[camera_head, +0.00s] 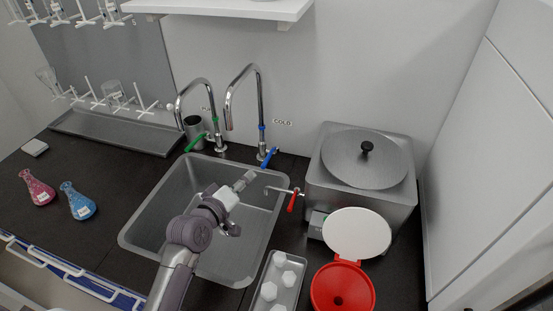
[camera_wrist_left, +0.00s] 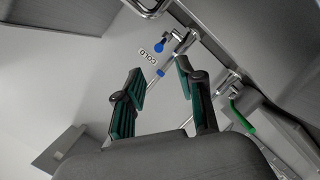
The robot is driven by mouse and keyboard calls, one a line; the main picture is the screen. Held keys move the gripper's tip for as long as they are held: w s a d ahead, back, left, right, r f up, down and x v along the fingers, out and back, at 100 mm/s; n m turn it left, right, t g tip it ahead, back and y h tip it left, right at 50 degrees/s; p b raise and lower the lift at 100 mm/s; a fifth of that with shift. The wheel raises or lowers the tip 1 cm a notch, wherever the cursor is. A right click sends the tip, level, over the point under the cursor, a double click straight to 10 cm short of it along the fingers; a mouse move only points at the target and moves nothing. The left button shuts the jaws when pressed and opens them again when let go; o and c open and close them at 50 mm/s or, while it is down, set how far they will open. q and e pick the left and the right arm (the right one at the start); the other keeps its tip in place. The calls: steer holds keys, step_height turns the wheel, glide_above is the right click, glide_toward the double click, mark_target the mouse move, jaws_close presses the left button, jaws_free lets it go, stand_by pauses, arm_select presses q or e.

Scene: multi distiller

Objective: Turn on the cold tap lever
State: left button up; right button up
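The cold tap is a chrome gooseneck (camera_head: 259,105) at the back right of the sink, beside a "COLD" label (camera_head: 283,122). Its blue lever (camera_head: 268,157) sits low on the tap and slants toward the sink. My left gripper (camera_head: 242,204) is over the sink, in front of the lever and apart from it. In the left wrist view its two dark green-padded fingers (camera_wrist_left: 160,70) are spread with nothing between them. The tap's blue lever (camera_wrist_left: 159,45) shows beyond the fingertips there, near the label (camera_wrist_left: 149,57). My right gripper is not in view.
A second tap with a green lever (camera_head: 195,142) stands to the left. A red-handled valve (camera_head: 293,201) juts from the steel distiller (camera_head: 315,190) at right. The sink (camera_head: 150,222) lies below my arm. Two flasks, pink (camera_head: 38,188) and blue (camera_head: 78,203), stand far left.

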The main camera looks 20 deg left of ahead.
arm_select(q)
glide_toward(268, 157)
steer(key=w, duration=0.1)
steer(key=x, duration=0.5)
steer(key=f+x, duration=0.1)
steer(key=x, duration=0.2)
steer(key=shift+s+p, duration=0.1)
steer(key=shift+p, duration=0.25)
steer(key=shift+w+d, duration=0.1)
steer(key=shift+w, duration=0.2)
steer(key=shift+w+f, duration=0.1)
steer(key=shift+w, duration=0.1)
jaws_close()
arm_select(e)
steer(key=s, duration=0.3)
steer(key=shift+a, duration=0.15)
